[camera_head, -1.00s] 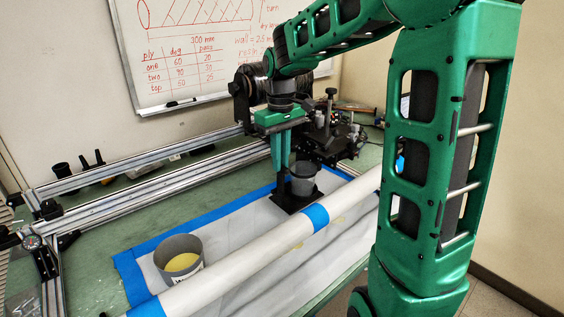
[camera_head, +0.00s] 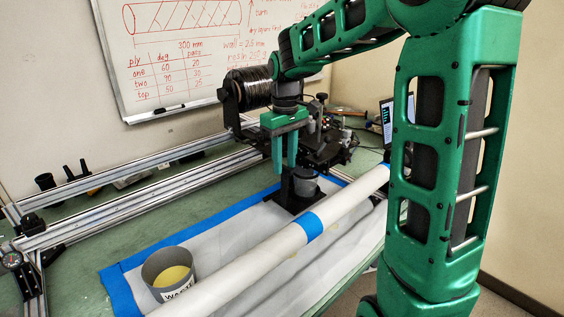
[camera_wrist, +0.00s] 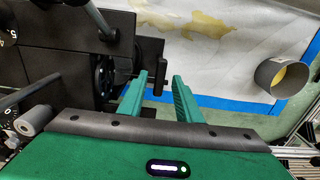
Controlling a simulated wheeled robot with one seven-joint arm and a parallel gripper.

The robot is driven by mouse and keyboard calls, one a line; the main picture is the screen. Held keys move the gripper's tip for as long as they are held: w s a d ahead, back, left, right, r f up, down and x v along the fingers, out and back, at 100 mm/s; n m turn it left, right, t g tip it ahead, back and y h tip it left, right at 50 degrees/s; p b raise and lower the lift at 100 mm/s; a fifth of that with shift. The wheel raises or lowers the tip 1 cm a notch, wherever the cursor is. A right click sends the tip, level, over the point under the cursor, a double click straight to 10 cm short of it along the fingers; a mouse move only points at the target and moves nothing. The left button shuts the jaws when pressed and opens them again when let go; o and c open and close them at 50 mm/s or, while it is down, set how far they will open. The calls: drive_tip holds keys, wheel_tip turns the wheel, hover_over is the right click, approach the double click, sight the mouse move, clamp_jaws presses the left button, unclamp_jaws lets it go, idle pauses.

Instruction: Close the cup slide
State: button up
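A grey cup (camera_head: 305,185) sits at a black plate (camera_head: 289,198) beside the dark carriage (camera_head: 325,143) in the head view. This seems to be the cup slide. My gripper (camera_head: 284,169) points down just left of the cup and looks apart from it. In the wrist view, my gripper (camera_wrist: 160,82) has its two green fingers apart with a gap between them. A small black upright bar (camera_wrist: 160,78) shows at the gap; I cannot tell whether a finger touches it. The black carriage body (camera_wrist: 75,60) fills the left of that view. I cannot make out the slide's travel.
A grey waste cup (camera_head: 168,272) with yellow contents stands on the white sheet with blue tape edges. A long white tube (camera_head: 250,258) crosses in front. Metal rails (camera_head: 120,207) run behind. A laptop (camera_head: 388,120) is at the right back.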

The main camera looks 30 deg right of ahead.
wheel_tip(320, 180, up, 11)
idle(0.6)
drive_tip(key=shift+f, duration=0.1)
idle(0.5)
drive_tip(key=shift+f, duration=0.15)
wheel_tip(320, 180, down, 11)
drive_tip(key=shift+r, duration=0.2)
idle(0.3)
clamp_jaws()
